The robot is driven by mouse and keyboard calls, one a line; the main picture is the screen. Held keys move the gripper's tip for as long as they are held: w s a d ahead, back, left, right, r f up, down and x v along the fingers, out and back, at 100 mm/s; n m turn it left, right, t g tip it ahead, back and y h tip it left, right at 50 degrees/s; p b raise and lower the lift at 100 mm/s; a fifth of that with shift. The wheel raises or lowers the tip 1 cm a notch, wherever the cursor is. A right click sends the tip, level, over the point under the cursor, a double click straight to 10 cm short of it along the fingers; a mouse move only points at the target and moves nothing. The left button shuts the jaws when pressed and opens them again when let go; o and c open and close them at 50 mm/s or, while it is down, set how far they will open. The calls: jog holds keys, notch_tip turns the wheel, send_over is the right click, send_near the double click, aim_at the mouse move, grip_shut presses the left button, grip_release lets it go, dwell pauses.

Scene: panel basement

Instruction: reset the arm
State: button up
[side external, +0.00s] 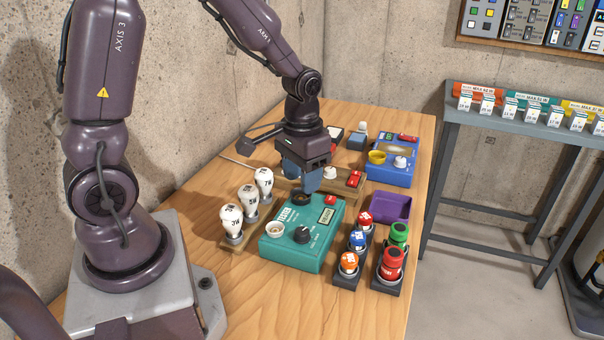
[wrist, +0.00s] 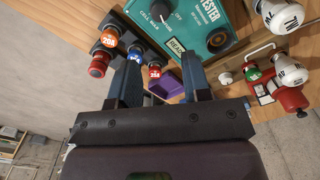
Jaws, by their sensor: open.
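My gripper (side external: 305,190) hangs from the arm over the back part of the teal tester box (side external: 290,257) on the wooden table. In the wrist view my gripper (wrist: 160,75) shows two blue fingers set apart, with nothing held between them. The tester (wrist: 197,15) lies beyond the fingertips there. In the side view the fingertips are close to the tester's top near a dark round socket; I cannot tell whether they touch it.
White bulbs (side external: 249,196) stand in a wooden rack left of the tester. Coloured fuses (side external: 358,241) in dark holders and a purple tray (side external: 390,206) are on its right. A blue box (side external: 391,172) sits behind. A grey shelf (side external: 530,125) stands apart at right.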

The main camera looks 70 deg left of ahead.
jog(key=s+d+r+m+t, duration=0.1)
jog(key=s+d+r+t, duration=0.1)
jog(key=s+r, duration=0.3)
jog(key=s+d+r+m+t, duration=0.1)
jog(key=s+d+r+t, duration=0.2)
jog(key=r, duration=0.8)
jog(key=s+d, duration=0.1)
jog(key=s, duration=0.1)
jog(key=shift+s+r+m+t, duration=0.3)
jog(key=shift+s+m, duration=0.05)
jog(key=shift+m, duration=0.05)
